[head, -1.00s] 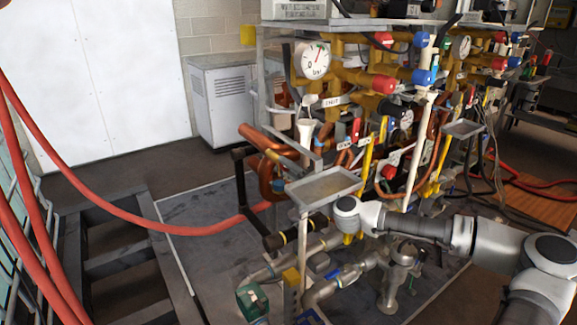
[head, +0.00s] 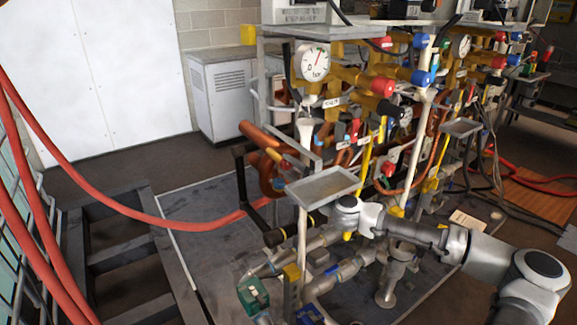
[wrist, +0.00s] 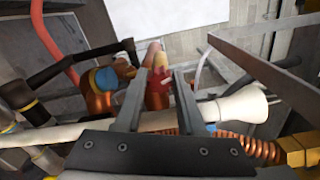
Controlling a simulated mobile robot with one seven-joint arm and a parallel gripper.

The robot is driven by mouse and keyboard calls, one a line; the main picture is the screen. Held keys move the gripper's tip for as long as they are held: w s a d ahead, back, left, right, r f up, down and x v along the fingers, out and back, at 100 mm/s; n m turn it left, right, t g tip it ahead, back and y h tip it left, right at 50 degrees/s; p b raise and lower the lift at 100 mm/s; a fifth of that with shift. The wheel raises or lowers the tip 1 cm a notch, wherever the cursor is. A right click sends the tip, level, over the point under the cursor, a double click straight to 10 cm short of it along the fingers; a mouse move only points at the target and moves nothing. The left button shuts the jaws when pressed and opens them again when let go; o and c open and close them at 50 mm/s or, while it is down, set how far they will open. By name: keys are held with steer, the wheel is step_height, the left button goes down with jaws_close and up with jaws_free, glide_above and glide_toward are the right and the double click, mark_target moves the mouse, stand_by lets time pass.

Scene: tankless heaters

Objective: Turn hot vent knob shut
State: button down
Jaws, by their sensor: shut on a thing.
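In the head view, the copper pipes (head: 262,138) stand behind a metal tray (head: 322,186). My arm reaches in from the lower right, its wrist beside the tray, and the fingers are hidden there.
A pressure gauge (head: 315,63) and brass pipework with red and blue valve caps are crowded above. A white funnel (wrist: 245,104) with its pipe lies close to my fingers. Red hoses (head: 110,205) cross on the left.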

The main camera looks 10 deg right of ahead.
stand_by(0.4)
steer(key=c, duration=0.8)
jaws_free()
